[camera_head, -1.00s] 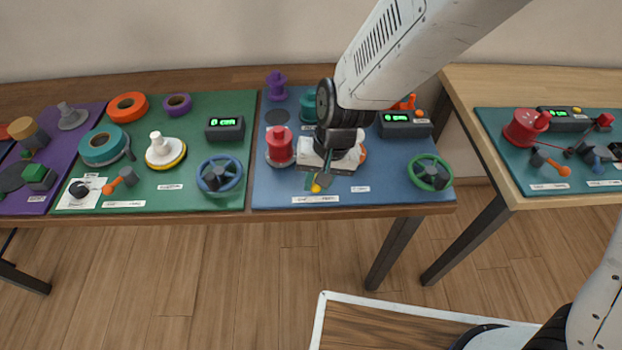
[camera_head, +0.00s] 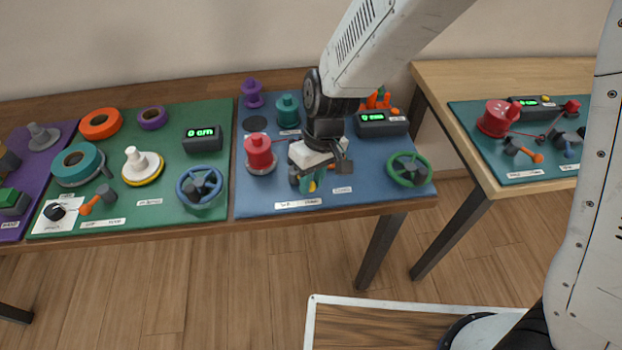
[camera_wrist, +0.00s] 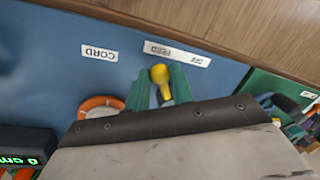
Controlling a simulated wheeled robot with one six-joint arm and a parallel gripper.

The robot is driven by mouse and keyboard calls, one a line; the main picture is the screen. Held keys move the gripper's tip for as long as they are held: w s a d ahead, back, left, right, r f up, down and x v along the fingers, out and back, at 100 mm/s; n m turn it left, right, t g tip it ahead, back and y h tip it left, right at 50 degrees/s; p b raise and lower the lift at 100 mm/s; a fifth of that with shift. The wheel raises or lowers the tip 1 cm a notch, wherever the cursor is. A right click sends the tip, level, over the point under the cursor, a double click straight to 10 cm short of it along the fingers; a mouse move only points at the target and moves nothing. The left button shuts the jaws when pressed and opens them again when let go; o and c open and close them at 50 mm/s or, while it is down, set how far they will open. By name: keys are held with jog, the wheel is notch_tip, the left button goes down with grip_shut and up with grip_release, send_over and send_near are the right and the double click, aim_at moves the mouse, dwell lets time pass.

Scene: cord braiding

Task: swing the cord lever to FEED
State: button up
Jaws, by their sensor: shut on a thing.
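The cord lever (camera_head: 313,186) has a yellow knob and stands at the front of the blue board, just behind a white label strip (camera_head: 300,204). In the wrist view the yellow knob (camera_wrist: 160,73) sits between the teal fingers of my gripper (camera_wrist: 161,80), which is shut on the lever. The strip (camera_wrist: 178,54) reads OFF and FEED, upside down there, and the knob is nearest the FEED word. In the head view my gripper (camera_head: 309,184) reaches down over the lever and hides its base.
A red spool (camera_head: 259,152) stands left of my gripper, a green handwheel (camera_head: 409,169) to the right. A counter display (camera_head: 382,124) and a teal spool (camera_head: 288,111) are behind. An orange-rimmed part (camera_wrist: 100,104) lies close beside my fingers.

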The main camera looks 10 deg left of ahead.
dwell(0.3)
jog(key=o, duration=0.9)
jog(key=shift+o, duration=0.2)
jog(key=shift+r, duration=0.1)
notch_tip(320, 180, up, 8)
jog(key=w+d, duration=0.1)
jog(key=shift+f, duration=0.25)
